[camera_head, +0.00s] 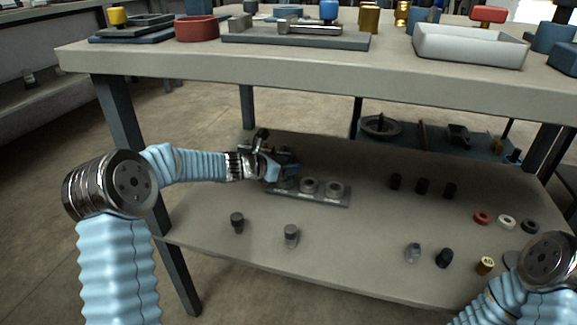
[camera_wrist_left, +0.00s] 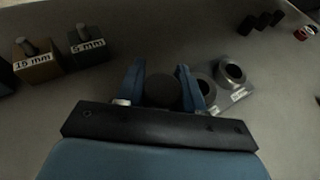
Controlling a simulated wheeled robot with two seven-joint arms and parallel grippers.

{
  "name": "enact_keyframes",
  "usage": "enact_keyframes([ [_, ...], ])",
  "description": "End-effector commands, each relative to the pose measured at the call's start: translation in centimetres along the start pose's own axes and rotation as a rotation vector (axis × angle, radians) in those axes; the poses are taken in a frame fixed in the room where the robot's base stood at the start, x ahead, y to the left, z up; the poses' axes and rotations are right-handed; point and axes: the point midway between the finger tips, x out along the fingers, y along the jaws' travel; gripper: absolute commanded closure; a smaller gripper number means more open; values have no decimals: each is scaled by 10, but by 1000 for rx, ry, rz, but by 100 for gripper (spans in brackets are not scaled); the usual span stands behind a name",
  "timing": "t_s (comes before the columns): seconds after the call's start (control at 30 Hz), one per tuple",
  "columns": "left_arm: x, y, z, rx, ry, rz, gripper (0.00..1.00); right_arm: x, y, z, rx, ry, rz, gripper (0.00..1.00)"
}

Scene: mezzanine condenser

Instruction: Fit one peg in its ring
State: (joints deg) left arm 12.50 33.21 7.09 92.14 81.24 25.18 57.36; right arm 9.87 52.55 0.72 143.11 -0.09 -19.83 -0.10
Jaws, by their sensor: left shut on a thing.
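My left gripper (camera_head: 284,169) is over the left end of a grey plate (camera_head: 322,199) on the lower shelf. It is shut on a dark round peg (camera_wrist_left: 162,92), seen end-on between the blue fingers in the left wrist view. Two grey rings, the middle one (camera_head: 308,186) and the right one (camera_head: 335,189), stand open on the plate. The plate's left end is largely hidden by the gripper, so I cannot tell whether the peg is inside a ring or above it. My right arm shows at the lower right, its gripper out of frame.
Black cylinders (camera_head: 422,185) and small rings (camera_head: 482,217) lie to the right. Blocks labelled 15 mm (camera_wrist_left: 37,66) and 5 mm (camera_wrist_left: 87,47) show in the wrist view. The tabletop (camera_head: 180,59) overhangs the shelf.

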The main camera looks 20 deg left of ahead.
Motion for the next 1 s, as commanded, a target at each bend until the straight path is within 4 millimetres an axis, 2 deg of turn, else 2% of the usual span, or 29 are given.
enact_keyframes([
  [0.5, 0, 0, 0, 0, 0, 0, 93, 0, 0, 0, 0, 0, 0, 57],
  [0.83, 3, 0, -7, 0, 0, 0, 93, 7, 3, 0, 0, 0, 0, 57],
  [1.0, 1, 0, -3, 0, 1, 0, 93, 3, 1, 0, 0, 0, 0, 57],
])
